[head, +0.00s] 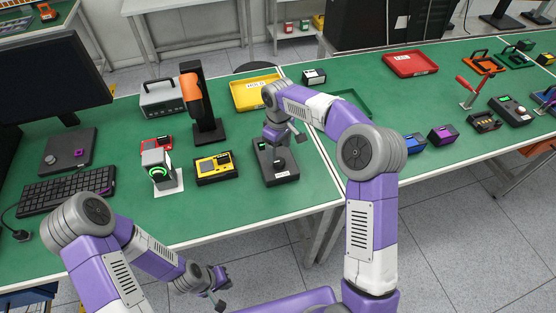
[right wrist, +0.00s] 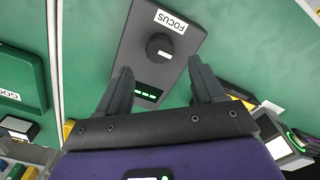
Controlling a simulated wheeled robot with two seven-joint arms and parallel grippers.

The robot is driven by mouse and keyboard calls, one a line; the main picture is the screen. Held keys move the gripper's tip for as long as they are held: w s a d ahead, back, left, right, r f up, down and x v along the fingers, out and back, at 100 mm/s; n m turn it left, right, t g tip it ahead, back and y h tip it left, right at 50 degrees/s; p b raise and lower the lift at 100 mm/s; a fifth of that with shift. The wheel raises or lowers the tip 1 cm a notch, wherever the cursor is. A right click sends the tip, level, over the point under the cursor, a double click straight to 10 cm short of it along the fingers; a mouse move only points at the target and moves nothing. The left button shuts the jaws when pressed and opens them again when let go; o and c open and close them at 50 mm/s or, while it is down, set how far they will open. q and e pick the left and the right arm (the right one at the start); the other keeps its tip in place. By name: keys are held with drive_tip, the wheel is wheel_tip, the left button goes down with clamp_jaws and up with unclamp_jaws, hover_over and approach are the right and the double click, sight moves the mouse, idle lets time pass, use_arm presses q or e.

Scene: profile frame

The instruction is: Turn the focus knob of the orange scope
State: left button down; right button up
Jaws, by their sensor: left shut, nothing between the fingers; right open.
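The orange scope (head: 190,88) has an orange head on a black stand at the back of the green bench. A dark control box (head: 259,178) stands in front and to its right. It carries a round black knob (head: 279,163), a green-lit display and a FOCUS label. In the right wrist view the knob (right wrist: 160,47) lies beyond the fingertips, near the label, with the display closer to me. My right gripper (right wrist: 160,68) is open and empty over the box; no finger visibly touches the knob. My left gripper (head: 220,285) is shut and empty, low before the bench.
A yellow meter (head: 215,170) and a device with a green ring (head: 158,174) stand left of the box. A yellow tray (head: 255,94) and a grey case (head: 162,99) are behind. The bench front near the box is clear.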

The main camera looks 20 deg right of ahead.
sight(279, 161)
wheel_tip(279, 161, down, 6)
drive_tip(key=shift+f+b, duration=0.1)
drive_tip(key=shift+b, duration=0.3)
drive_tip(key=shift+c, duration=0.3)
drive_tip(key=c, duration=1)
